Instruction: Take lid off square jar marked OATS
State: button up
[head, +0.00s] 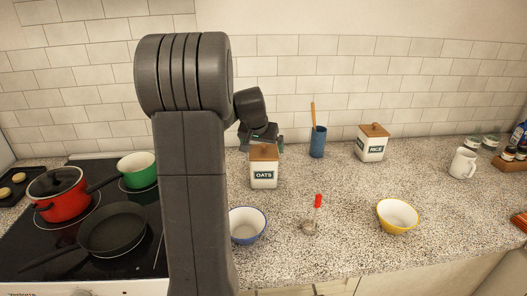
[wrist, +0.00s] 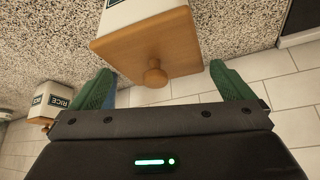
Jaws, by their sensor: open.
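The square white jar marked OATS (head: 263,177) stands on the speckled counter in the head view. Its wooden lid (head: 264,152) is on it. In the wrist view the lid (wrist: 150,48) and its round knob (wrist: 155,74) show close up, with part of the white jar (wrist: 122,12) beyond.
A blue utensil cup (head: 318,142) and a RICE jar (head: 371,145) stand to the right. A blue-rimmed bowl (head: 246,224), a red-handled utensil (head: 316,215) and a yellow bowl (head: 397,215) are in front. The stove with pots (head: 66,190) is left. The tiled wall is close behind.

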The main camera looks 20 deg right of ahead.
jog(key=c, duration=0.7)
